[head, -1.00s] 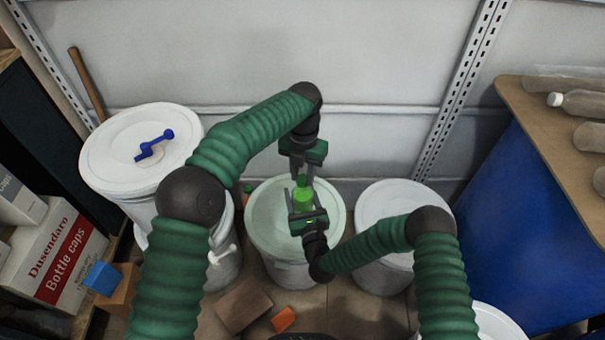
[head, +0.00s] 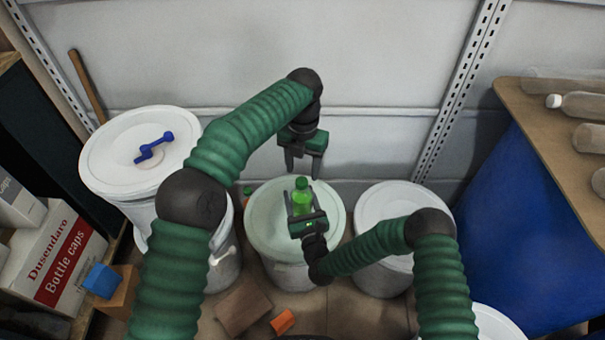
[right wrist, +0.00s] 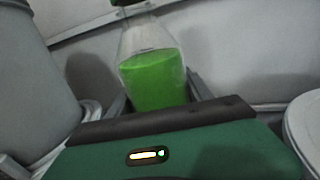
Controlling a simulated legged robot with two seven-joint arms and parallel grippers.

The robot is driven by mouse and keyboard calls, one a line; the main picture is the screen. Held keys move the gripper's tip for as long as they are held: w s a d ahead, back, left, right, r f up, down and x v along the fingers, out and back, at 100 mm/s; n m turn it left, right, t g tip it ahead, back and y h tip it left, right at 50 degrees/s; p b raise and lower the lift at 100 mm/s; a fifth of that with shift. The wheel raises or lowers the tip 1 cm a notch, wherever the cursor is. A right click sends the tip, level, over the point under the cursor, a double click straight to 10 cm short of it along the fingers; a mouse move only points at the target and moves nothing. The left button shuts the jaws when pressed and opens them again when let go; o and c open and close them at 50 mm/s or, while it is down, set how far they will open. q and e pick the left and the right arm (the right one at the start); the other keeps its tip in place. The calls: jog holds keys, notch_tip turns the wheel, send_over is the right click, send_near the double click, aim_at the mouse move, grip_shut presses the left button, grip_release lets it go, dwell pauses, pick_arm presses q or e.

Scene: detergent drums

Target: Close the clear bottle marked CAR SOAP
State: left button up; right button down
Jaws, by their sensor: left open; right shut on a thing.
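A clear bottle (head: 301,202) holding bright green liquid stands upright over the middle white drum, with a green cap (head: 302,183) on its top. My right gripper (head: 302,206) is shut on the bottle's body. In the right wrist view the bottle (right wrist: 152,78) sits between the fingers, and its cap (right wrist: 127,3) is cut off by the top edge. My left gripper (head: 302,171) is open and empty just above the cap, apart from it. No label is readable on the bottle's visible side.
The middle drum's lid (head: 265,222) is below the bottle. White drums stand on both sides; the left lid carries a blue crank-like piece (head: 153,145). A caps carton (head: 55,255) is at left.

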pick_arm(q)
jog(key=shift+r, duration=0.5)
jog(key=shift+c, duration=0.2)
